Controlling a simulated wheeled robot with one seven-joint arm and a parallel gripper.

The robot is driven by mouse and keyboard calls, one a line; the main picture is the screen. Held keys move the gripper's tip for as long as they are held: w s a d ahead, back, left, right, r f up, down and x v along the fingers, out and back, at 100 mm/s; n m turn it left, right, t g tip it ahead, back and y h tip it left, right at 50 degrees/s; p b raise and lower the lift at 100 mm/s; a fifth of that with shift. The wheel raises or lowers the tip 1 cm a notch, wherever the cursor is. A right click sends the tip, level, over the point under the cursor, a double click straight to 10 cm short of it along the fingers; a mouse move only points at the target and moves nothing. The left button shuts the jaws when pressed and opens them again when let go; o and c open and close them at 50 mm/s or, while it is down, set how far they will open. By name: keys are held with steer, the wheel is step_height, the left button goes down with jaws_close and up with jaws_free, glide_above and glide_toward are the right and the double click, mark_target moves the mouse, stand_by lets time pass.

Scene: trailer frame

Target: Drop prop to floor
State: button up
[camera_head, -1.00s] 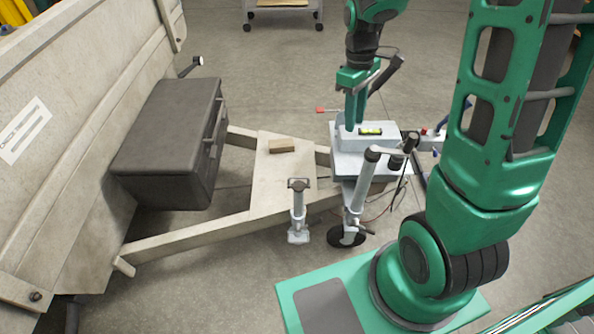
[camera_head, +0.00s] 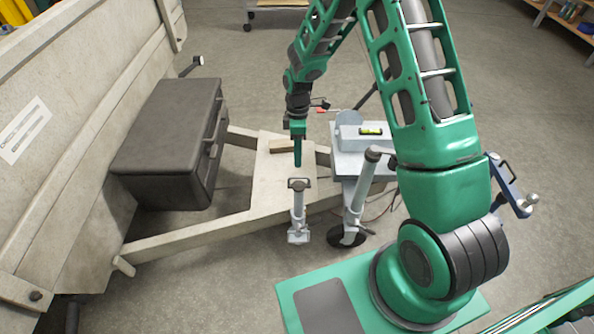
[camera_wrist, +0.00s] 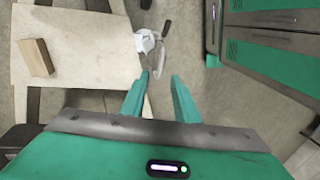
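The prop, a silver stand with a T-shaped top (camera_head: 298,212), is upright at the near side of the trailer's A-frame, its foot plate low near the floor. Whether the foot touches the floor is unclear. My gripper (camera_head: 298,163) points down just above and behind the prop's top, apart from it as far as I can see. In the wrist view my gripper's fingers (camera_wrist: 160,77) are spread with a gap and nothing between them. A pale metal part (camera_wrist: 146,41) shows beyond the fingertips, probably the prop.
The jockey wheel (camera_head: 345,237) stands right of the prop. The coupling block with a spirit level (camera_head: 371,131) is behind it. A wooden block (camera_wrist: 36,57) lies on the frame plate (camera_head: 268,190). A dark toolbox (camera_head: 168,135) is at left.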

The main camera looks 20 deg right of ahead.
glide_above(298, 183)
step_height(298, 183, down, 7)
steer(key=shift+a+r, duration=0.15)
steer(key=shift+c, duration=0.3)
jaws_close()
